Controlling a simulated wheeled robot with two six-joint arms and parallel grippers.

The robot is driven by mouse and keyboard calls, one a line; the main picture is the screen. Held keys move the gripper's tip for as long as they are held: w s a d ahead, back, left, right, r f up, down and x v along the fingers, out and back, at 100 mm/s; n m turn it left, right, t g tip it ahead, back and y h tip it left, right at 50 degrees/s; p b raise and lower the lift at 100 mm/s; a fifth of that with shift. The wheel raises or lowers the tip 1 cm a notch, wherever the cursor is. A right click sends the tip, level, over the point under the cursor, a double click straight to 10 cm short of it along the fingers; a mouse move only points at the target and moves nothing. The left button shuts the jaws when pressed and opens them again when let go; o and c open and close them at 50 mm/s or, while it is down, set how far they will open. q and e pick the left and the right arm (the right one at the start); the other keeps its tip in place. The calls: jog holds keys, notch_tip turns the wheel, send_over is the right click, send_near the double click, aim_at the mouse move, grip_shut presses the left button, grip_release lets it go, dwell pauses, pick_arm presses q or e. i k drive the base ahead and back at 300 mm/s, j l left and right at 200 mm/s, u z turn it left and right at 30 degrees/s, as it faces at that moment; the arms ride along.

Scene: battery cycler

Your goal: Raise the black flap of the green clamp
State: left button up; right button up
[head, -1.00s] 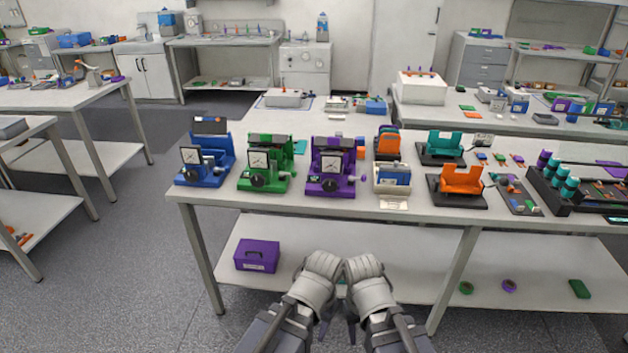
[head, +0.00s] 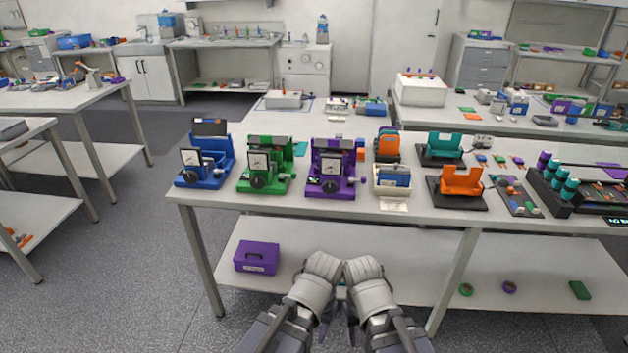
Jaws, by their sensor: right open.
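The green clamp (head: 266,166) stands upright on the front bench between a blue clamp and a purple clamp. It has a square dial on its front and a dark knob below the dial. Its black flap (head: 271,139) lies flat across the top. My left gripper (head: 323,331) and my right gripper (head: 351,333) are side by side in front of the bench, low and well away from the clamp. The right one is open and empty. The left fingers are largely hidden by my arm, so their opening does not show.
The blue clamp (head: 205,163) has its dark flap standing up. The purple clamp (head: 331,169) has its flap down. An orange holder (head: 461,181) stands farther right. A purple box (head: 256,257) sits on the lower shelf. The bench's front edge (head: 300,202) lies between my grippers and the clamps.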

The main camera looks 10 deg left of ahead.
aim_at(277, 141)
jog(key=j, duration=1)
jog(key=i+j, duration=0.1)
jog(key=j, duration=0.85)
jog(key=i+j, duration=0.35)
jog(key=j, duration=0.15)
jog(key=i+j, duration=0.3)
jog(key=j, duration=0.15)
jog(key=i+j, duration=0.35)
jog(key=j, duration=0.15)
jog(key=z, duration=0.05)
